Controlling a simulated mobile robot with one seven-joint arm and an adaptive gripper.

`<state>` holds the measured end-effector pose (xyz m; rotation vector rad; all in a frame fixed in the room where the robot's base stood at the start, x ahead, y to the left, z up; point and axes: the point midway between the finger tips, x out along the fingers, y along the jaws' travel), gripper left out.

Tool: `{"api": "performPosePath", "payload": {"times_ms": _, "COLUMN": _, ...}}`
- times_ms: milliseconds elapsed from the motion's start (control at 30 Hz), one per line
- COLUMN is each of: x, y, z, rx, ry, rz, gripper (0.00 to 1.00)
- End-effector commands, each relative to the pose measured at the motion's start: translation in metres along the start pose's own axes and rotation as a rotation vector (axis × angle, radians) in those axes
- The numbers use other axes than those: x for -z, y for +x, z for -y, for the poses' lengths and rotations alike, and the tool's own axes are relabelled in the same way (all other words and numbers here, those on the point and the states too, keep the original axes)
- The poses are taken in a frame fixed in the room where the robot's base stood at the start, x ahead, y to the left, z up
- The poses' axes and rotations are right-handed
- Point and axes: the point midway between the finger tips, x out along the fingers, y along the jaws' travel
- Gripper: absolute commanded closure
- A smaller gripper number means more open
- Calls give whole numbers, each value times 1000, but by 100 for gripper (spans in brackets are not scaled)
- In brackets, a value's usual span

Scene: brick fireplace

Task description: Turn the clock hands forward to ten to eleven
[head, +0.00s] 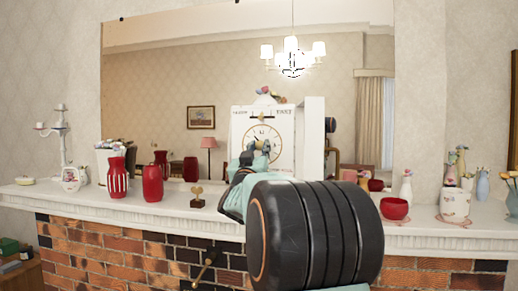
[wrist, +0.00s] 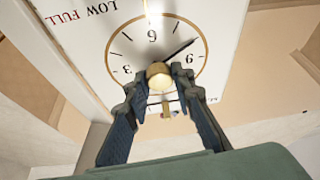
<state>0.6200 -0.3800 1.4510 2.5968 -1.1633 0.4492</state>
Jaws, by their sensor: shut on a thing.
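The clock (head: 285,118) is a tall white box on the mantel with a round dial, partly hidden by my arm in the head view. The wrist view shows its dial (wrist: 128,50) upside down, with a gold rim and the 6 towards the top. A dark thin hand (wrist: 180,48) points between the 6 and the 9. My gripper (head: 258,148) is at the dial's middle. In the wrist view my gripper (wrist: 160,82) has its two fingertips closed on a round brass knob (wrist: 159,72) in front of the dial. The rest of the hands is hidden behind it.
The white mantel shelf (head: 120,208) runs over a brick fireplace. A red vase (head: 153,184), a striped vase (head: 117,178) and a small gold ornament (head: 197,197) stand left of the clock. A red bowl (head: 394,209) stands right. A large mirror (head: 165,75) is behind.

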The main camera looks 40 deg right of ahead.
Motion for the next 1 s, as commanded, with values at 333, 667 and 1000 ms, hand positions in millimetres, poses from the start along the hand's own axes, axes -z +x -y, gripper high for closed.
{"api": "performPosePath", "payload": {"times_ms": 333, "x": -2, "y": -1, "z": 2, "rx": -34, "ry": 88, "rz": 0, "gripper": 100}}
{"api": "performPosePath", "payload": {"times_ms": 667, "x": 0, "y": 0, "z": 4, "rx": -120, "ry": 296, "rz": -1, "gripper": 100}}
{"api": "performPosePath", "payload": {"times_ms": 1000, "x": 1, "y": 0, "z": 3, "rx": -185, "ry": 449, "rz": 0, "gripper": 100}}
